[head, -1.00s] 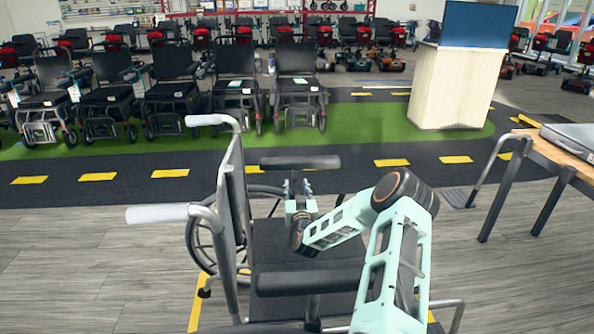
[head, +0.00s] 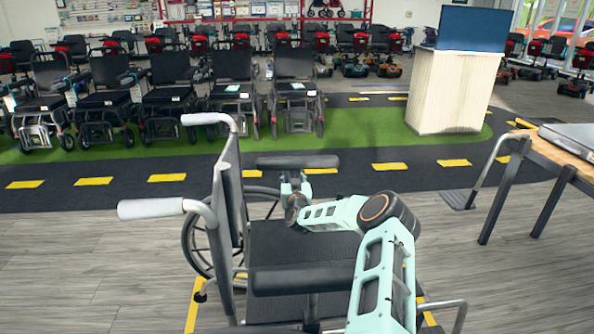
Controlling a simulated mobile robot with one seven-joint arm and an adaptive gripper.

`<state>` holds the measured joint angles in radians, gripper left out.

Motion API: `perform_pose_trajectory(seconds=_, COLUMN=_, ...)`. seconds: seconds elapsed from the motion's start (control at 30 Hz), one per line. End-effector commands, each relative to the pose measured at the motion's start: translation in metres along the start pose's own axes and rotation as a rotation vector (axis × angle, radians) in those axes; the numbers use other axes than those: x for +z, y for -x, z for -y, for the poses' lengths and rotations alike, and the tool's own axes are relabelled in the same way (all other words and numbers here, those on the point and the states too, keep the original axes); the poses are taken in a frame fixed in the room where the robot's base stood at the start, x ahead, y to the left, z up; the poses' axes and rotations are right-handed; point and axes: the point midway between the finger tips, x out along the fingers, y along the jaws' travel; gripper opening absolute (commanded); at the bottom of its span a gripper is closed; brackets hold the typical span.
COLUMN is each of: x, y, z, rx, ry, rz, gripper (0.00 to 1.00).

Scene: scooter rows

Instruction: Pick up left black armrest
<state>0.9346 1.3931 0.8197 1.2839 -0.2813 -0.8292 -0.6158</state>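A wheelchair stands in front of me, its back to the left and its seat (head: 300,245) facing right. The far black armrest (head: 298,161) is a padded bar, level over the far side of the seat. The near black armrest (head: 305,279) runs along the near side. My gripper (head: 292,178) is just below the far armrest, near its middle, pointing up and away from me. Its fingertips are small and partly hidden by the pad and my wrist, so I cannot tell whether they touch or grip it.
The wheelchair's white push handles (head: 150,208) stick out at the left. A wooden table (head: 560,150) stands at the right and a white counter (head: 450,92) behind. Several wheelchairs (head: 232,90) line the back. Grey floor is free at the left.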

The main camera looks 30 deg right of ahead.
Motion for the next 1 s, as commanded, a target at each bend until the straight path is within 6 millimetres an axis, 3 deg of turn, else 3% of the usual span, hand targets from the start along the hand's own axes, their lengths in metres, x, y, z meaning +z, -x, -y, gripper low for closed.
perform_pose_trajectory(seconds=0.3, x=-0.0002, y=-0.0028, z=-0.0002, rx=0.000, ry=0.000, rz=0.000, gripper=0.35)
perform_pose_trajectory(seconds=0.63, x=-0.0001, y=-0.0027, z=-0.0004, rx=0.000, ry=0.000, rz=0.001, gripper=0.00)
perform_pose_trajectory(seconds=1.0, x=-0.0024, y=-0.0031, z=-0.0007, rx=0.001, ry=0.001, rz=-0.003, gripper=0.00)
